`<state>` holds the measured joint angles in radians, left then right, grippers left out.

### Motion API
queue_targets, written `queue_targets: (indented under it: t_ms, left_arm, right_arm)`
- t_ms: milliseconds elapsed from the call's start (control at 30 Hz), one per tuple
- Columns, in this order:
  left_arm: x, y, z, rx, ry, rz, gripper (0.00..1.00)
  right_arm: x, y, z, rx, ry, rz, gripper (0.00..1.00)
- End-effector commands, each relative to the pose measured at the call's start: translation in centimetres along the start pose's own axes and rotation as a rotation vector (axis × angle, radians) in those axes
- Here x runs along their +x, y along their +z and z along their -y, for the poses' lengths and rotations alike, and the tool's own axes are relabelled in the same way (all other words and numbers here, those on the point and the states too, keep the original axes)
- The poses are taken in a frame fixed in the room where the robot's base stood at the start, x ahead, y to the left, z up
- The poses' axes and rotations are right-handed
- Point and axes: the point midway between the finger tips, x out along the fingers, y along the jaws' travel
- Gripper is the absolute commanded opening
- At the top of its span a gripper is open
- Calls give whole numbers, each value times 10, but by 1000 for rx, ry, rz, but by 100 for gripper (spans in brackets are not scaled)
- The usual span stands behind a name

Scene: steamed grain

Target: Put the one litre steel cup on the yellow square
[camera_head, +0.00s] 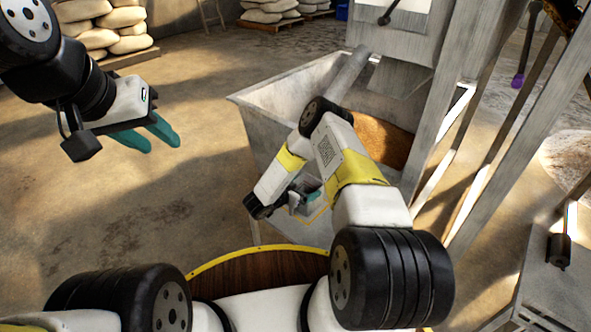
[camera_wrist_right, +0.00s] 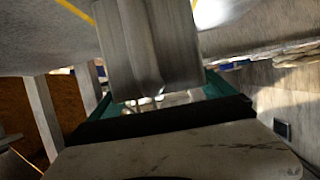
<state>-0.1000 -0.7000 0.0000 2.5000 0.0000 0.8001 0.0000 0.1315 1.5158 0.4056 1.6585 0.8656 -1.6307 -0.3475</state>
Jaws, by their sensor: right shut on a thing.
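The steel cup (camera_wrist_right: 150,45) fills the upper middle of the right wrist view, as a brushed grey wall between the teal fingers. My right gripper (camera_head: 305,197) is shut on it, low over a grey metal surface beside the hopper; in the head view the cup is small and partly hidden by my arm. The yellow square (camera_head: 318,219) shows as a thin outline on that surface, partly covered by my arm and gripper. I cannot tell whether the cup touches the surface. My left gripper (camera_head: 163,143) hangs empty over the floor at left, its teal fingers apart.
A metal hopper (camera_head: 268,112) with brown grain (camera_head: 380,136) stands just beyond my right arm. Metal frame legs (camera_head: 520,130) rise at right. Stacked sacks (camera_head: 112,28) lie at the back left. The floor at left is clear.

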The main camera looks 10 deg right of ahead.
Motion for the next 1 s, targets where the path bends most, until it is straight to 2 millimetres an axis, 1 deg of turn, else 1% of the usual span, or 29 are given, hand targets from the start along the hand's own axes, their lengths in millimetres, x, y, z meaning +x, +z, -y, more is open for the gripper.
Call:
queue_targets:
  t_ms: [67,100,367,467,567,800,900,1000]
  left_arm:
    - [0,0,0,0,0,0,38]
    - [0,0,0,0,0,0,38]
    - [0,0,0,0,0,0,38]
    - [0,0,0,0,0,0,38]
    - [0,0,0,0,0,0,38]
    - [0,0,0,0,0,0,38]
    - [0,0,0,0,0,0,38]
    - [0,0,0,0,0,0,38]
  right_arm:
    - [1,1,0,1,-1,-2,21]
    - [1,2,0,0,0,0,99]
    - [0,1,0,0,0,0,100]
    - [-5,0,1,-1,-2,0,100]
    - [-20,0,1,-3,-5,1,100]
    - [-72,0,2,-3,-6,0,100]
    - [-91,-1,1,-2,-5,0,100]
    - [-106,0,1,-2,-4,0,100]
